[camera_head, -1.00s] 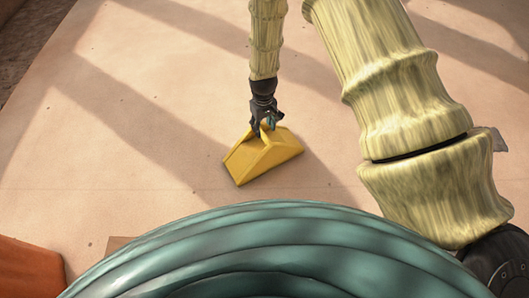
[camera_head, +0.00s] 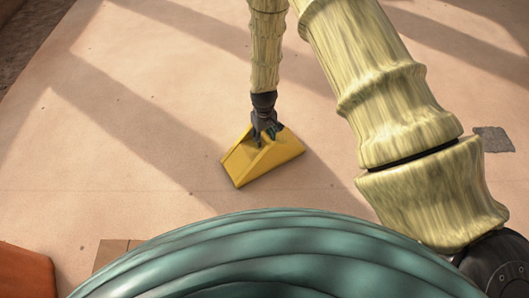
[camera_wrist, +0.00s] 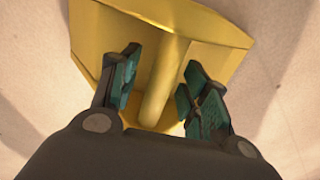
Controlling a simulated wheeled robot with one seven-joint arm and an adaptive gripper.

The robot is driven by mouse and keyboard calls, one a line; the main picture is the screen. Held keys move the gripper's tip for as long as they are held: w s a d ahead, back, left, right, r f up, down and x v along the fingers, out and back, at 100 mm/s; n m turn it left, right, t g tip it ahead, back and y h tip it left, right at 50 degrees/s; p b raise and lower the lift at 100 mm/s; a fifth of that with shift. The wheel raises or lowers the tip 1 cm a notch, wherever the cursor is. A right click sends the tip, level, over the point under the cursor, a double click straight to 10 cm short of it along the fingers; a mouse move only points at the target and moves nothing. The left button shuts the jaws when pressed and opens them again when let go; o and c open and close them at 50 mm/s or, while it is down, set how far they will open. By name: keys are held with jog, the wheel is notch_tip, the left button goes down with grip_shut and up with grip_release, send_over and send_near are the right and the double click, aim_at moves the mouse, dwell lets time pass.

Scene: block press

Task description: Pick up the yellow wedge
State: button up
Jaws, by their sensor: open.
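The yellow wedge (camera_head: 268,161) lies on the pale floor near the middle of the head view. In the wrist view the yellow wedge (camera_wrist: 205,27) fills the upper middle, with a raised rounded ridge running along it. My gripper (camera_head: 267,136) is at the wedge's upper edge. In the wrist view my gripper (camera_wrist: 160,88) is open, with one teal-padded finger on each side of the ridge. A gap shows between the left pad and the ridge, and a smaller one at the right. The fingertips are partly hidden in the head view.
An orange-red object (camera_head: 24,272) stands at the lower left edge. A brown flat piece (camera_head: 112,250) lies near it, partly hidden by my body. A grey patch (camera_head: 493,139) is on the floor at the right. The floor left of the wedge is clear.

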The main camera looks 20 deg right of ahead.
grip_shut()
jog(key=shift+r, duration=0.2)
dwell(0.4)
